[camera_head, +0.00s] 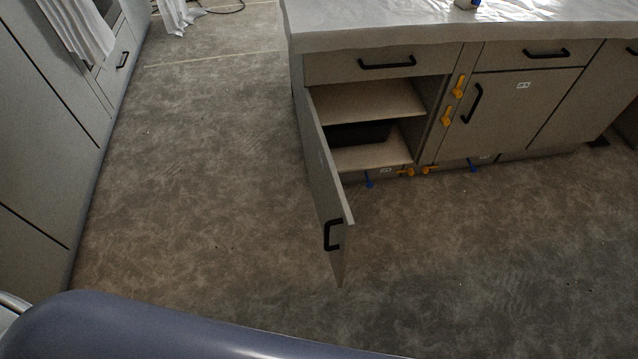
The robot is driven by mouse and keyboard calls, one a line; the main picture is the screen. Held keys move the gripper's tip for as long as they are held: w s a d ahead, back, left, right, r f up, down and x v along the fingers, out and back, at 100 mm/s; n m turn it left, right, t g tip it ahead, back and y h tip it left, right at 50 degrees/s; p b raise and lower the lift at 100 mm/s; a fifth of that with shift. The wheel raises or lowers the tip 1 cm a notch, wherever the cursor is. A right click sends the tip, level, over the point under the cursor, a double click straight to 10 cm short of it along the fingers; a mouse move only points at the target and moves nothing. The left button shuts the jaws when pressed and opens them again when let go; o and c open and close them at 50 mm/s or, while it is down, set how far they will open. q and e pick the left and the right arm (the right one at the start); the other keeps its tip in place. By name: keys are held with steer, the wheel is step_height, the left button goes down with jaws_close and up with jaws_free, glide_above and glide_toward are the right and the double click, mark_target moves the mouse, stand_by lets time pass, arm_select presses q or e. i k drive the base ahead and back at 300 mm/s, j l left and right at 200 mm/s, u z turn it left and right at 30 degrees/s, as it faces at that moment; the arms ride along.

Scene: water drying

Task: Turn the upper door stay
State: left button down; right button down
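Two orange door stays are fixed on the upright panel between the open cupboard and the closed door to its right. The upper door stay (459,86) sits a little above the lower one (446,116). Both look small at this distance, and I cannot tell their exact turn. The left cupboard door (328,190) stands wide open toward me, with a black handle (333,235). The right door (505,110) is shut. Neither of my grippers is in view.
The open cupboard has a bare shelf (370,101) and a dark object (358,133) below it. A sheeted worktop (400,25) is above. Grey cabinets (45,110) line the left. Floor between is clear.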

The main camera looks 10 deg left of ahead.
mark_target(457, 92)
steer(key=i+l+u, duration=0.2)
steer(key=l, duration=0.15)
steer(key=i+l+u, duration=0.15)
steer(key=l, duration=0.2)
steer(key=i+l+u, duration=0.2)
steer(key=l, duration=0.2)
steer(key=i+l+u, duration=0.2)
steer(key=l, duration=0.2)
steer(key=i+l+u, duration=0.2)
steer(key=l, duration=0.25)
steer(key=l+u, duration=0.15)
steer(key=l, duration=0.25)
